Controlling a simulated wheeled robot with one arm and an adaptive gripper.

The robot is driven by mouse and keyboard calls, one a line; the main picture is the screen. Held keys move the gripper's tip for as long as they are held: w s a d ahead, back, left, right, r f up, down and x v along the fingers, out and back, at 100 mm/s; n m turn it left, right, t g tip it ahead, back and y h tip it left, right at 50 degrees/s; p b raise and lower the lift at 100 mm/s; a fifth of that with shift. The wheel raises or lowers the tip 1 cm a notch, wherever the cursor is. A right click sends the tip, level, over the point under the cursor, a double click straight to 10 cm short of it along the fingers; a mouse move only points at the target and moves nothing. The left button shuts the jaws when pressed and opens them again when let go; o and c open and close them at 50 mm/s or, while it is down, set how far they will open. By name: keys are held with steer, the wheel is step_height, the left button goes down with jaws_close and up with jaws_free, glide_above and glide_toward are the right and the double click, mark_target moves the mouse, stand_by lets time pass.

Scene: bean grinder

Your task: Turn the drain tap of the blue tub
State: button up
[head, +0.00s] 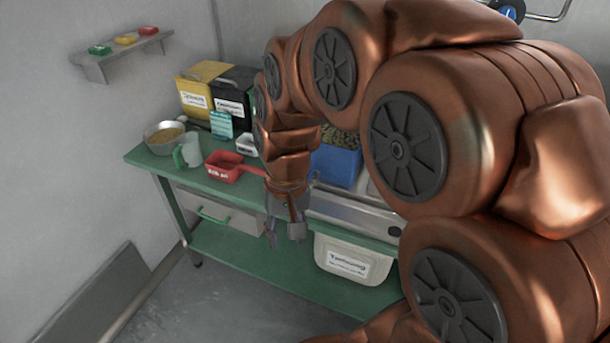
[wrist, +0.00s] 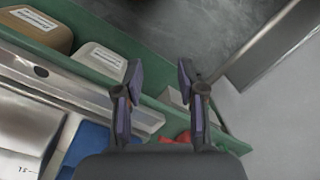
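The blue tub (head: 337,166) stands on the green bench behind my arm, with dark beans or similar contents at its top. My arm hides its left side in the head view. Part of the blue tub also shows at the lower left of the wrist view (wrist: 88,146). I cannot make out its drain tap in either view. My gripper (head: 287,237) hangs in front of the bench's front edge, left of and lower than the tub. In the wrist view its two fingers (wrist: 160,75) are apart with nothing held between them.
A red scoop (head: 226,168), a jug (head: 188,151) and a metal bowl (head: 164,140) stand on the bench left. A metal sink or tray edge (head: 355,211) lies below the tub. A white labelled bin (head: 350,266) sits on the lower shelf. The floor in front (head: 225,295) is clear.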

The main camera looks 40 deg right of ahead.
steer(key=w+d+f+m+t+p, duration=0.2)
steer(key=w+d+m, duration=0.6)
steer(key=w+d, duration=0.9)
steer(key=shift+t, duration=0.3)
steer(key=shift+w+f+p, duration=0.15)
steer(key=shift+f+p, duration=1.05)
steer(key=shift+f, duration=2.1)
jaws_close()
